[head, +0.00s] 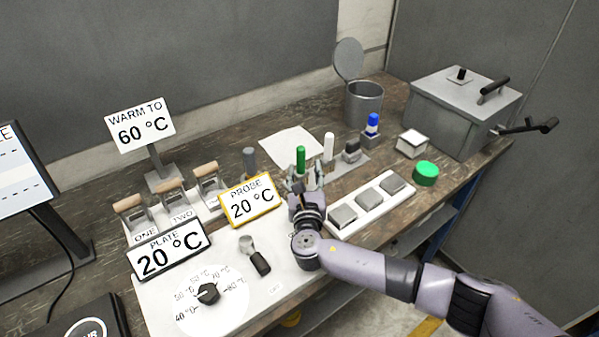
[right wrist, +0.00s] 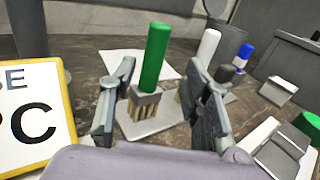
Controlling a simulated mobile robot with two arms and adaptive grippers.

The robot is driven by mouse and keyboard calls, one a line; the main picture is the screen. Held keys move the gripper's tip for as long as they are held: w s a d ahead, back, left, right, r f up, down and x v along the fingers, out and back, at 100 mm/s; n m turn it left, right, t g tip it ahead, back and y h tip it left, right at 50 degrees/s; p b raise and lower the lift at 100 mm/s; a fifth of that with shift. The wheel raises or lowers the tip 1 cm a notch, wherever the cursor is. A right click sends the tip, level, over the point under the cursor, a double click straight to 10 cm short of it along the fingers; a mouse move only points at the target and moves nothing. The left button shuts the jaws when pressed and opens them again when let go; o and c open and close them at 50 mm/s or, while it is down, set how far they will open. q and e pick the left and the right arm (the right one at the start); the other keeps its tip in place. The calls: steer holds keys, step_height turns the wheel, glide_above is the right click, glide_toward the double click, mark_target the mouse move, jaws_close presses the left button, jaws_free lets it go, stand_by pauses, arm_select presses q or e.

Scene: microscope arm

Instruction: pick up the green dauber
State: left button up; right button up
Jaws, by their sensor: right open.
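My right gripper (head: 303,180) is at the dauber, reaching in from the front. Its two fingers (right wrist: 162,100) are apart, one on each side of the dauber, with gaps between them and it. My left gripper is not in the head view.
A white dauber (head: 328,146) and a blue one (head: 372,124) stand to the right, a grey one (head: 250,161) to the left. The PROBE sign (head: 251,200) stands close to my right gripper. A white tray (head: 372,222) with grey pads lies to the right.

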mark_target(301, 164)
steer(key=shift+w+a, duration=0.1)
steer(key=shift+w, duration=0.25)
steer(key=w, duration=0.2)
steer(key=w+a, duration=0.1)
steer(key=shift+w+f+p, duration=0.2)
steer(key=shift+w+p, duration=0.15)
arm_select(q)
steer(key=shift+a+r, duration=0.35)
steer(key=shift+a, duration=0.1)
arm_select(e)
steer(key=shift+w+d, duration=0.1)
steer(key=shift+w, duration=0.3)
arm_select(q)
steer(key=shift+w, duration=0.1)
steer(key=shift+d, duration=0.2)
arm_select(e)
jaws_close()
